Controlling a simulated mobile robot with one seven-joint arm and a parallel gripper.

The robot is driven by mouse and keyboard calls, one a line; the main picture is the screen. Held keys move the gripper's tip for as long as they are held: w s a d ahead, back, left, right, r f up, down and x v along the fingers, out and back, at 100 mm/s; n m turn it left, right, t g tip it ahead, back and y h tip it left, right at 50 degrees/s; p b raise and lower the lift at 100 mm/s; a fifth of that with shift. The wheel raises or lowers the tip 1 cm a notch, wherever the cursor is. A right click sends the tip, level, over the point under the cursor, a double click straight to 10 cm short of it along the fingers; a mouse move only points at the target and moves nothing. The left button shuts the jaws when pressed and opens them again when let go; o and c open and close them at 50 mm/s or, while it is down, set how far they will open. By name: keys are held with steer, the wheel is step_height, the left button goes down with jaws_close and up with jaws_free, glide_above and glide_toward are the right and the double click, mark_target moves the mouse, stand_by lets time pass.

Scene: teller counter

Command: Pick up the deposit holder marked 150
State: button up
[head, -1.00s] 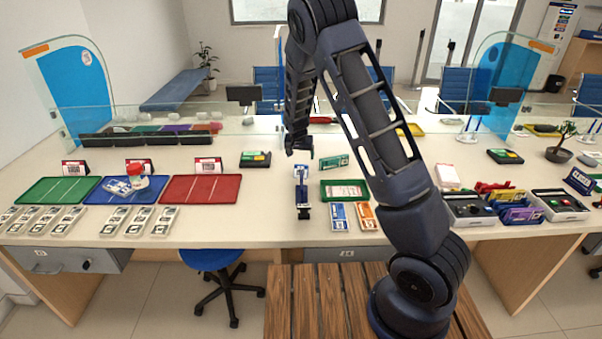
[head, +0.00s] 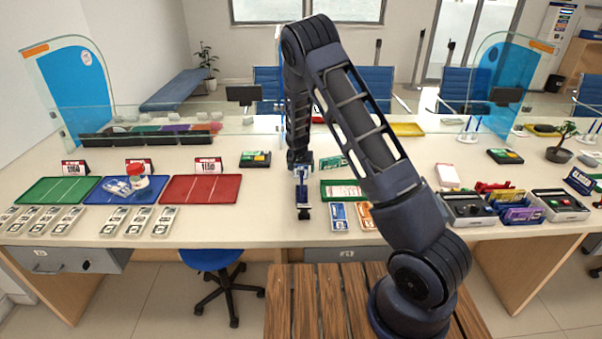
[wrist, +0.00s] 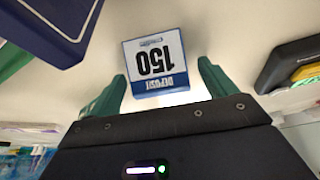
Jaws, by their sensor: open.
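The deposit holder marked 150 (wrist: 156,62) is a white and blue block. Its label reads upside down in the wrist view. My gripper (wrist: 160,84) is open, with one green finger on each side of the holder's near end. I cannot tell whether the fingers touch it. In the head view my gripper (head: 300,163) points down over the counter, and the holder is mostly hidden there beneath it.
A blue upright item (head: 303,197) stands just in front of my gripper. A green tray (head: 342,190) lies close at right, and a black device (head: 255,159) at left. A red tray (head: 201,188) lies farther left. Bare counter (head: 263,205) shows between them.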

steer(key=c, duration=1.1)
steer(key=shift+r, duration=0.1)
